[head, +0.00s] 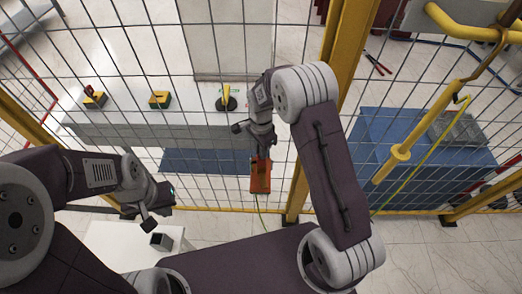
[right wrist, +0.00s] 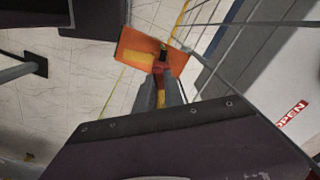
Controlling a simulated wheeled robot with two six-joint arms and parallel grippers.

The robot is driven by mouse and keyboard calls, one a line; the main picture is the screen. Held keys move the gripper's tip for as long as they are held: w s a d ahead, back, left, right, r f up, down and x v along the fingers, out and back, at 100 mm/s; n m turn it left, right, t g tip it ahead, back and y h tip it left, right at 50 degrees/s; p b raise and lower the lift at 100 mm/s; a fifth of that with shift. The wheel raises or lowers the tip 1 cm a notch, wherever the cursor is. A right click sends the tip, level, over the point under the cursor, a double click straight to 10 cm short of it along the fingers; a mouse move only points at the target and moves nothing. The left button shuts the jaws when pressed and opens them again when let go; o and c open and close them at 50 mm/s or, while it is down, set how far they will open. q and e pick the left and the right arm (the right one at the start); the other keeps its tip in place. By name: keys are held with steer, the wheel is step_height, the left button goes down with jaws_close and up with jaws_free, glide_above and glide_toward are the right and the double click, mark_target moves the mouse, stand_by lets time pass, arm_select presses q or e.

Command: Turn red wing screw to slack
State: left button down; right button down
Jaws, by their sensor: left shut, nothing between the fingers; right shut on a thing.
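An orange block (head: 260,180) hangs at the wire fence in the middle of the head view. In the right wrist view the orange block (right wrist: 138,50) carries a yellow patch and a dark part near its middle. A small red piece, which looks like the red wing screw (right wrist: 159,67), shows at the block's face between my fingertips. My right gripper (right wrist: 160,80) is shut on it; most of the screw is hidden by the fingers. In the head view my right gripper (head: 262,150) is just above the block. My left gripper (head: 149,216) is shut and empty at the lower left, away from the block.
A wire fence with yellow posts (head: 345,60) stands before me. A white table (head: 110,240) is below my left gripper.

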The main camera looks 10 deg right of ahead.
stand_by(0.5)
steer(key=c, duration=1.4)
jaws_free()
steer(key=shift+c, duration=0.2)
step_height(320, 180, up, 9)
steer(key=shift+b, duration=0.3)
